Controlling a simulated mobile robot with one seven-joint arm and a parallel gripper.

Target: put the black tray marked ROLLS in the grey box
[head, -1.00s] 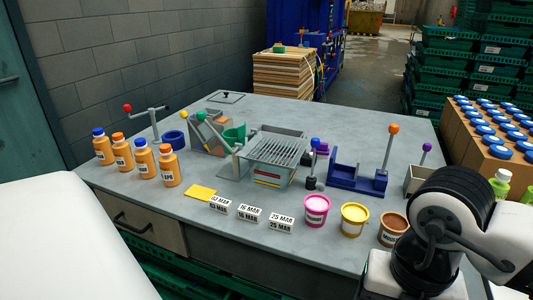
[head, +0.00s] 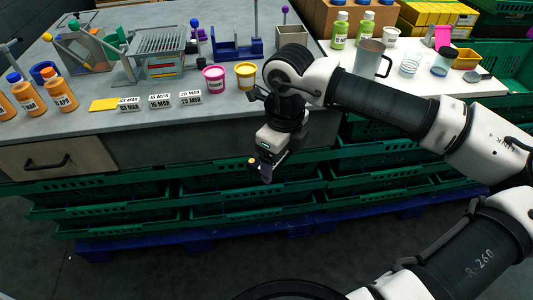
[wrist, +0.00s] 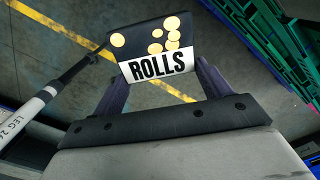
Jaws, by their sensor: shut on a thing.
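The black tray marked ROLLS (wrist: 150,38) is between the fingers of my gripper (wrist: 155,88) in the wrist view. Its white label faces the camera, and several round yellow rolls show on its dark top. In the head view my gripper (head: 267,168) hangs in front of the bench's front edge, above the floor. The tray is small and dark at its tip there, with a yellow spot showing. My gripper is shut on the tray.
The grey bench (head: 110,120) holds orange bottles (head: 60,90), date blocks (head: 160,101), a pink tub (head: 214,78) and a yellow tub (head: 245,75). Green crates (head: 240,190) on blue pallets stand below. A white table (head: 440,82) with a mug (head: 369,58) is at right. The front floor is clear.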

